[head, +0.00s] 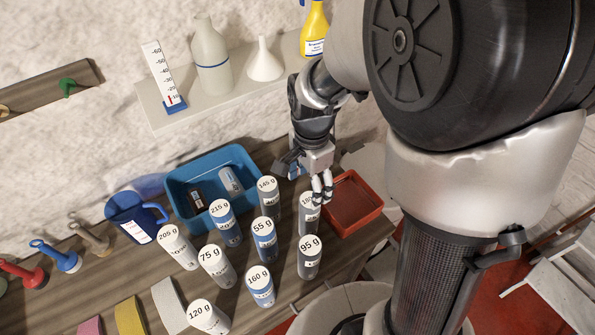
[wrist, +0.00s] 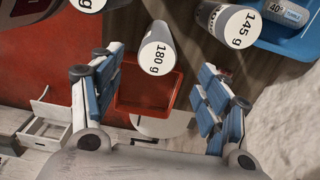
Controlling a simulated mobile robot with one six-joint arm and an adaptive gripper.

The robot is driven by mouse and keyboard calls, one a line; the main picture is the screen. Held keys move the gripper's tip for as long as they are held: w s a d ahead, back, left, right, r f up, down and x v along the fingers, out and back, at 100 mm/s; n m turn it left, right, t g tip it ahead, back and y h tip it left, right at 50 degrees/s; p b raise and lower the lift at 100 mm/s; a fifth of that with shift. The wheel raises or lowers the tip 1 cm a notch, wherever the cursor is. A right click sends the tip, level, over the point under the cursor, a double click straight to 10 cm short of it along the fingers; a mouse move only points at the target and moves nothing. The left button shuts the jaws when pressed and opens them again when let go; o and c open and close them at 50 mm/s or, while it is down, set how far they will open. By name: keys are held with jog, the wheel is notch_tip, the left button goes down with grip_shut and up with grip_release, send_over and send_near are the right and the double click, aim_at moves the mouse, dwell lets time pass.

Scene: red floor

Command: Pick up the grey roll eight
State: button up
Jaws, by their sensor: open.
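Several upright rolls with weight labels stand on the wooden table. No label in view reads "eight". A grey roll marked 180 g (wrist: 157,60) is between my gripper's (wrist: 160,68) spread fingers in the wrist view; I cannot tell whether they touch it. In the head view this grey roll (head: 307,218) stands right of centre, its label partly hidden by my gripper (head: 320,186). My gripper is open and empty. Other grey rolls are 145 g (head: 269,202) and 95 g (head: 309,262).
White and blue rolls, such as 55 g (head: 264,244), crowd close to the left. A blue bin (head: 180,172) with items stands behind. An empty red tray (head: 352,205) is right of the 180 g roll. A blue jug (head: 128,212) stands left, a shelf (head: 222,93) above.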

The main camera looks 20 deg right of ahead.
aim_at(309, 199)
notch_tip(309, 199, down, 8)
jog(key=shift+f+b, duration=0.15)
jog(key=shift+b, duration=0.85)
jog(key=f+b, duration=0.1)
jog(key=f, duration=0.4)
jog(key=shift+d+f+b, duration=0.1)
jog(key=shift+d+b, duration=0.1)
jog(key=shift+b, duration=0.2)
jog(key=shift+c, duration=0.5)
jog(key=c, duration=1.2)
jog(key=shift+o, duration=0.2)
